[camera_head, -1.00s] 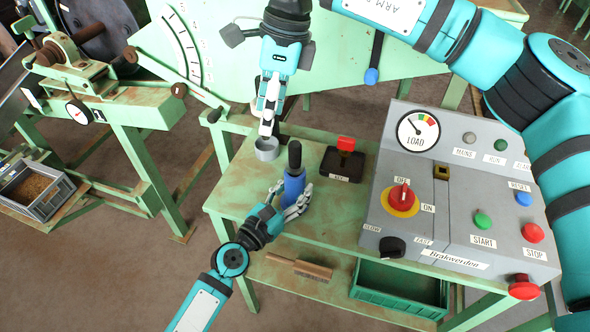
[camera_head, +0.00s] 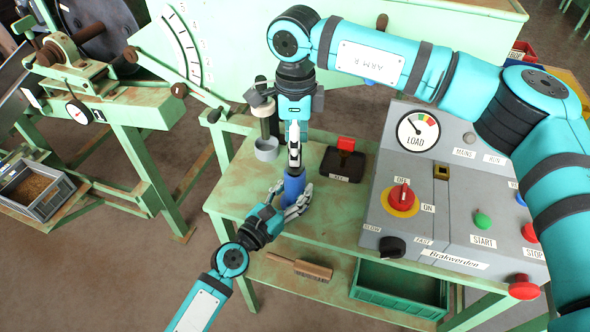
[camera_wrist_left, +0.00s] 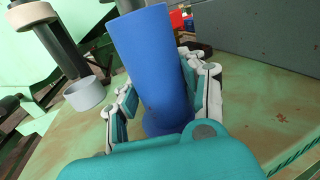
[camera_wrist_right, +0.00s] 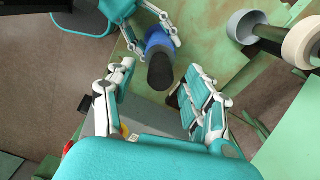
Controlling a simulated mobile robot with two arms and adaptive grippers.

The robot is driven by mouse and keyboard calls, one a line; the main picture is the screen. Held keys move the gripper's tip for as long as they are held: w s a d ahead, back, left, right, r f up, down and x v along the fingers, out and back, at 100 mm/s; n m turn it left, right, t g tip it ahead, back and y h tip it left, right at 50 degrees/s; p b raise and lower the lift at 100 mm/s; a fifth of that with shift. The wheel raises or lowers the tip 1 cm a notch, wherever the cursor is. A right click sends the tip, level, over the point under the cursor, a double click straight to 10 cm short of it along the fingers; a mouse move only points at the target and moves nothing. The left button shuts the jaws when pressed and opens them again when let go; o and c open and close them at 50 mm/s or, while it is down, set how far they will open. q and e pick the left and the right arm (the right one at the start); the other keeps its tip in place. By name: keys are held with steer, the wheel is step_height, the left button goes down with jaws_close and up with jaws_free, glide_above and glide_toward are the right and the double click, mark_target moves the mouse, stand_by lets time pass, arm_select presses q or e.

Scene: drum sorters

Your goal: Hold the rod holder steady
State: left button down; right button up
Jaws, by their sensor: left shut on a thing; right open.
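The rod holder is a blue cylinder (camera_head: 294,186) above the front part of the green bench. My left gripper (camera_head: 297,203) is shut around it from the front, and the left wrist view shows the fingers on both sides of the blue holder (camera_wrist_left: 155,65).
A grey cup (camera_head: 266,148) and a capped post (camera_head: 263,110) stand just left of the right gripper. A red-handled switch (camera_head: 345,144) and a grey control panel (camera_head: 440,190) stand to the right. A brush (camera_head: 300,267) and green bin (camera_head: 395,290) are below.

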mark_target(295, 175)
step_height(295, 175, down, 2)
steer(key=shift+f, duration=0.2)
jaws_close()
steer(key=shift+r, duration=0.1)
